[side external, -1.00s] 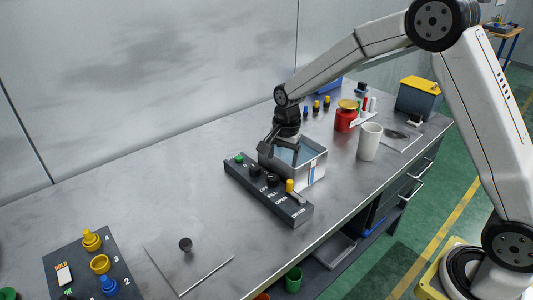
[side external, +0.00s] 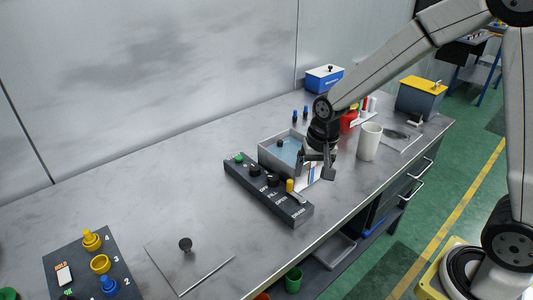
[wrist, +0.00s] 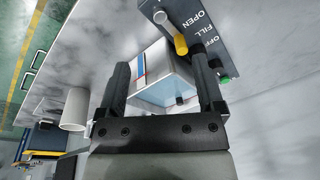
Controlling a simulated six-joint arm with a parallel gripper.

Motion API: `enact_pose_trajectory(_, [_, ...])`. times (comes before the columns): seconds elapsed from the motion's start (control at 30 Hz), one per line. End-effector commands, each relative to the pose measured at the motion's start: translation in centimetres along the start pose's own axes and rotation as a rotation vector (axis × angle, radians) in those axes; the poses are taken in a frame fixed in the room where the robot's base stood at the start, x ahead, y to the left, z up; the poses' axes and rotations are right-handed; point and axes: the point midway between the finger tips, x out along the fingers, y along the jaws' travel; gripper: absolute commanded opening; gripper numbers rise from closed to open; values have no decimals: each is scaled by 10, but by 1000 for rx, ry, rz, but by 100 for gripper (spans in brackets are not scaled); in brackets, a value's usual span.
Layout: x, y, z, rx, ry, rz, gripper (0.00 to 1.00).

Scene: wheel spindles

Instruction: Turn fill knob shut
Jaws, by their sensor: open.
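The dark control box (side external: 240,176) lies in front of the metal tank, with labels including FILL, OPEN and DRAIN. A black knob (side external: 273,180) stands by the FILL label; its exact turn is too small to tell. A yellow knob (side external: 290,185) with a pale lever is nearer the DRAIN end, and shows in the wrist view (wrist: 181,44). The tank (side external: 309,176) holds bluish water with a small dark piece in it.
A white cup (side external: 369,143) stands right of my gripper. A red container (side external: 348,124) is partly hidden behind my arm. A green button (side external: 239,158) is at the box's far end. A plate with a black knob (side external: 186,245) lies front left.

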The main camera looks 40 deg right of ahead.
Motion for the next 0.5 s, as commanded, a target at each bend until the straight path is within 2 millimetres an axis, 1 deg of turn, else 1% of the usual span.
enact_pose_trajectory(0.5, [-10, 33, 49, -311, 41, -16, 86])
